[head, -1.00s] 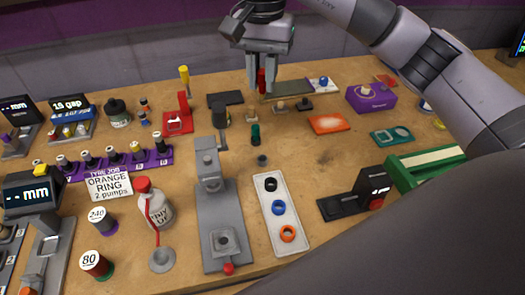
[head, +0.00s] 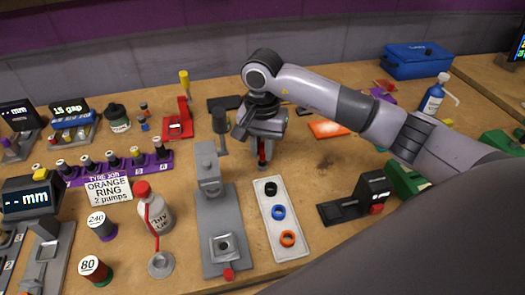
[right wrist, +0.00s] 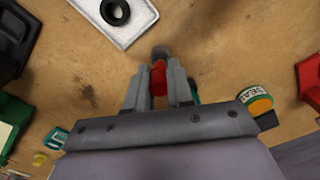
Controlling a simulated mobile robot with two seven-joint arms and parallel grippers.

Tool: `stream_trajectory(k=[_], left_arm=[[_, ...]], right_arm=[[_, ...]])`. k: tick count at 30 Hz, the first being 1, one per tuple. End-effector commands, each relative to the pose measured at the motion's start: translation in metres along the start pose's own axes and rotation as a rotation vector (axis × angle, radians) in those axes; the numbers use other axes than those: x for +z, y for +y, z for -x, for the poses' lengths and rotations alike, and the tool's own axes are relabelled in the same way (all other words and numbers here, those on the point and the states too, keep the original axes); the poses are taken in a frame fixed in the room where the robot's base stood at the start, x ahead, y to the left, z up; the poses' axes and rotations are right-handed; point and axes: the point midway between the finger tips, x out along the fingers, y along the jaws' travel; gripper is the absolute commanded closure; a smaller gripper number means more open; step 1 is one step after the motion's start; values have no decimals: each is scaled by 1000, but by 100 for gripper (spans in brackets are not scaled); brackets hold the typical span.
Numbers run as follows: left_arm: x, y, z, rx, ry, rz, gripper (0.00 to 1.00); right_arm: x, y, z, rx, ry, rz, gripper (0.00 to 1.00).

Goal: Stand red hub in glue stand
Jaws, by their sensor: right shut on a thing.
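The red hub (head: 262,154) is between the fingers of my right gripper (head: 263,150), which is shut on it and points down. In the right wrist view the hub (right wrist: 158,78) shows between the two grey fingers (right wrist: 158,95). I cannot tell whether hub and stand touch. My left gripper is not in view.
A white tray (head: 268,222) with black, blue and orange rings lies just in front of the gripper. A grey press (head: 212,205) stands to its left. A black gauge (head: 355,203) is to the right. Bare table lies between gripper and gauge.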

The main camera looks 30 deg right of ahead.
Motion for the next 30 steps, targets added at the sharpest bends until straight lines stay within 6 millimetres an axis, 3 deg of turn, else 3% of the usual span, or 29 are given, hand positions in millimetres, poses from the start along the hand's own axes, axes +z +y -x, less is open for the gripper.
stream_trajectory(k=[3,14,15,17,30], left_arm=[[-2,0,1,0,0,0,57],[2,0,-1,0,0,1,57],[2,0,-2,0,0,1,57],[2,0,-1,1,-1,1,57],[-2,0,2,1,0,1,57]], right_arm=[[0,0,-16,1,-2,0,100],[0,0,-21,-1,1,1,100],[0,0,-21,-1,1,1,75],[0,0,-20,-1,1,1,56],[0,0,-13,-2,1,0,53]])
